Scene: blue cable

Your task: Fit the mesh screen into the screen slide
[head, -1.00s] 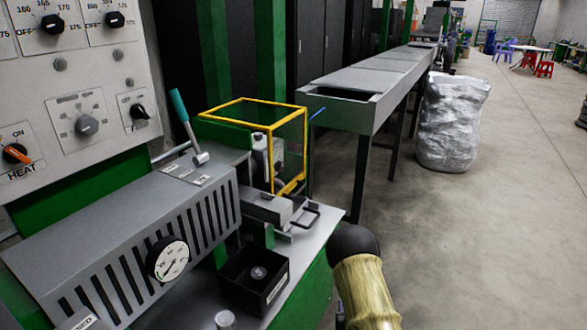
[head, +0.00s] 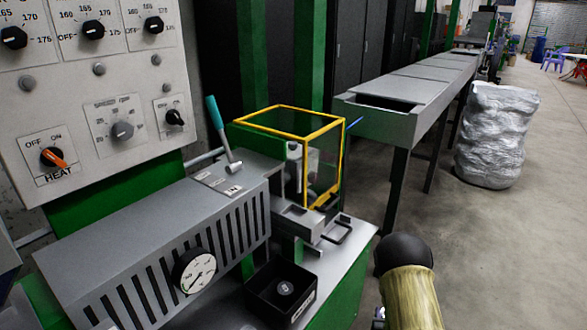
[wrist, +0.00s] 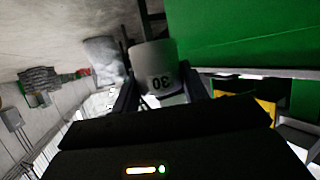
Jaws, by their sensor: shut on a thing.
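My gripper (wrist: 160,92) shows in the wrist view, its two dark fingers shut on a pale grey piece (wrist: 154,62) marked "30" upside down, which I take to be the mesh screen. The screen slide looks to be the grey metal block (head: 300,222) with a dark handle, beside the yellow-framed guard in the head view; its recess is hard to make out. My arm is at the lower right of the head view, right of the bench and apart from the slide. The fingers and held piece are not clearly visible there.
A black tray (head: 262,292) with a small round piece inside sits on the bench before the slide. The yellow-framed guard (head: 333,165), a teal-handled lever (head: 214,112) and a slotted cover (head: 120,255) stand close by. A long grey trough (head: 385,128) runs back; open floor lies right.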

